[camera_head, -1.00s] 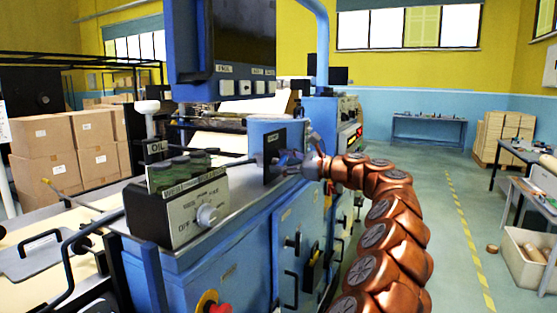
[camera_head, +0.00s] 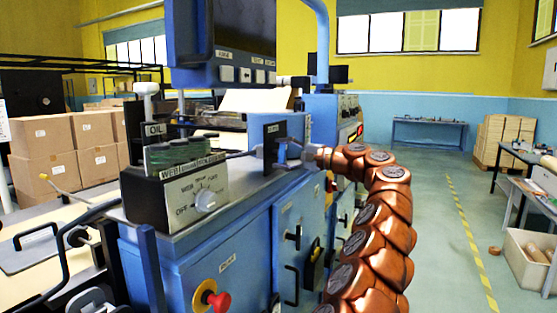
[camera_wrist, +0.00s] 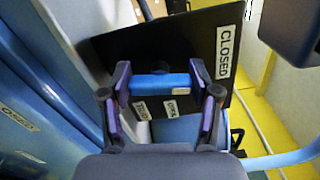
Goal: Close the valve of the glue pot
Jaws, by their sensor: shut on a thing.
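The glue valve's blue handle (camera_wrist: 160,84) lies between my gripper's purple-padded fingers (camera_wrist: 161,96) in the wrist view. My gripper is shut on this handle. Behind it is a dark plate (camera_wrist: 195,48) with a white "CLOSED" label (camera_wrist: 224,52) at its right and smaller labels below the handle, hard to read. In the head view the dark plate (camera_head: 274,135) stands on the side of a blue housing, and my gripper (camera_head: 280,152) is at it. The handle is too small to make out there, and the glue pot itself is not clearly seen.
A blue-framed screen (camera_head: 240,35) hangs above.

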